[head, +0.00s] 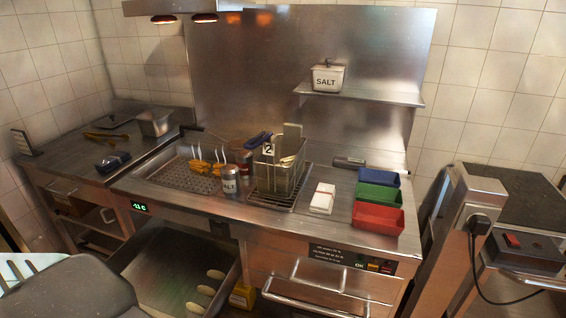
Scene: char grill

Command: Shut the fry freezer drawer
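The fry freezer drawer (160,262) is pulled out below the counter, left of centre, under a small green-lit display (140,206). Its metal interior is visible from above, with several pale oblong pieces (206,291) along its right side. A dark grey rounded shape at the lower left hides part of the drawer's near left area, and the drawer's front and handle cannot be made out. Neither of my grippers can be made out.
The counter holds a fry basket (280,170), a salt shaker (229,182) and blue, green and red trays (378,217). A yellow box (242,296) stands right of the drawer. Rail handles (325,298) project at the lower right. A cabled unit (478,205) stands at right.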

